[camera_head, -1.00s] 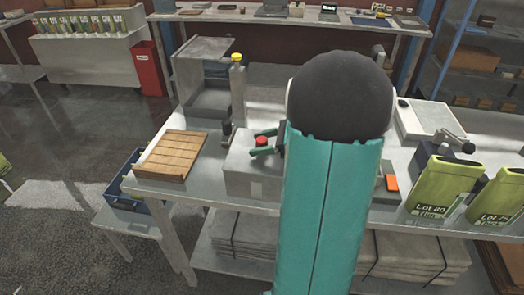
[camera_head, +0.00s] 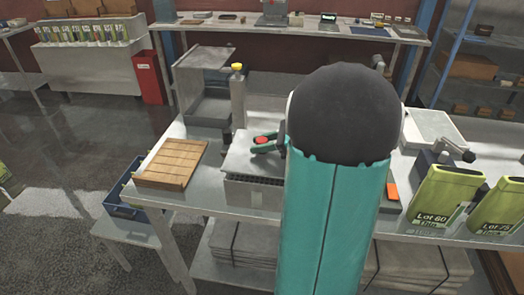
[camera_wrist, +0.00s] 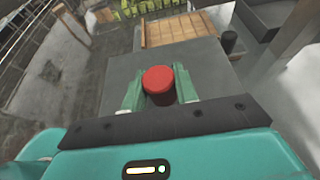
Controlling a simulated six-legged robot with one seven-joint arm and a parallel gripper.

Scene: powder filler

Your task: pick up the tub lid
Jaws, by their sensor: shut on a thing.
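The tub lid (camera_head: 240,162) is a flat grey plate with a red knob (camera_head: 261,140) on top. My gripper (camera_head: 264,143) is shut on the red knob, one teal finger on each side. In the wrist view the knob (camera_wrist: 159,80) sits between the two fingers, with the grey lid (camera_wrist: 205,62) beyond it. The lid is over the grey tub (camera_head: 250,194), with a dark band showing between them at the front, so it is raised off the tub's rim. My arm hides the right side of the lid and tub.
A slatted wooden board (camera_head: 172,163) lies to the left on the bench. A yellow-capped column (camera_head: 238,98) stands behind the lid. Green labelled bags (camera_head: 445,197) stand at the right. A blue crate (camera_head: 124,200) is below the bench's left end.

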